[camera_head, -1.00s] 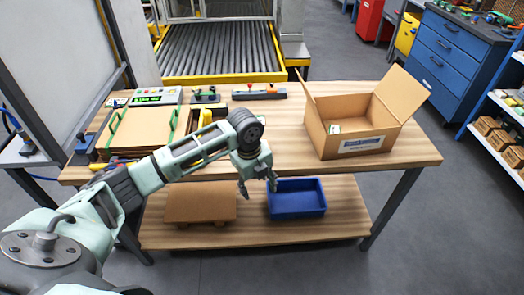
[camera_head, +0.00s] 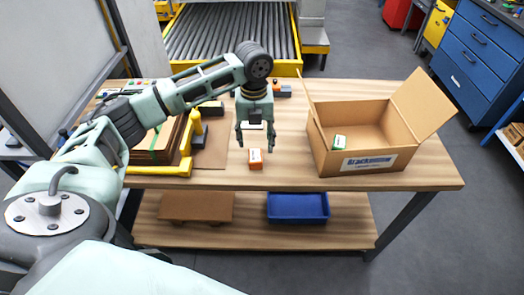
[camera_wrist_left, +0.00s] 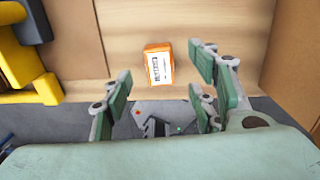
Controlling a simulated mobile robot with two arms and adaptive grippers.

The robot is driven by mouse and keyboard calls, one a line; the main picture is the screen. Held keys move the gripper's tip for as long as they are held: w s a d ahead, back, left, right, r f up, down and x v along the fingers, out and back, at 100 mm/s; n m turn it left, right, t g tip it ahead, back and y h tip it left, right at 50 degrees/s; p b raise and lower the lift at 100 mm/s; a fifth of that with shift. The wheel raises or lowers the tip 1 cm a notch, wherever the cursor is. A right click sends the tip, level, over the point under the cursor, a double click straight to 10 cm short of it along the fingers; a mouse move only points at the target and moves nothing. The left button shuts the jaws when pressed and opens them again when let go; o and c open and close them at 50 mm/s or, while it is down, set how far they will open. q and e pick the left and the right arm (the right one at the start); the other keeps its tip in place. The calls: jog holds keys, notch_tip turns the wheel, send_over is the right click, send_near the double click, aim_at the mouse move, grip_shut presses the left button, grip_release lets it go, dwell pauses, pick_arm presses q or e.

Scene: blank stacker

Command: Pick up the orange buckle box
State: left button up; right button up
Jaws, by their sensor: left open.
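The orange buckle box (camera_head: 255,158) is a small orange box with a white label, lying on the wooden table top near its front edge. It also shows in the left wrist view (camera_wrist_left: 158,65), beyond the fingers and clear of them. My left gripper (camera_head: 256,142) is open and empty, with its fingers pointing down above and just behind the box in the head view. In the left wrist view the left gripper (camera_wrist_left: 165,100) has its fingers spread apart. My right gripper is not in view.
An open cardboard box (camera_head: 350,160) with a small green-and-white box (camera_head: 339,142) inside stands to the right. A yellow tool (camera_head: 165,169) and stacked cardboard (camera_head: 158,140) are at the left. A blue bin (camera_head: 298,207) sits on the lower shelf. Bare wood surrounds the orange box.

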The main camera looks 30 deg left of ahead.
aim_at(255, 155)
pick_arm(q)
jog(key=f, duration=0.2)
jog(key=s+f+p, duration=0.1)
jog(key=f, duration=0.1)
jog(key=shift+s+d, duration=0.15)
jog(key=shift+d, duration=0.05)
jog(key=shift+w+f, duration=0.2)
jog(key=shift+f, duration=1.15)
jog(key=shift+c, duration=1.4)
jog(key=c, duration=0.8)
grip_shut()
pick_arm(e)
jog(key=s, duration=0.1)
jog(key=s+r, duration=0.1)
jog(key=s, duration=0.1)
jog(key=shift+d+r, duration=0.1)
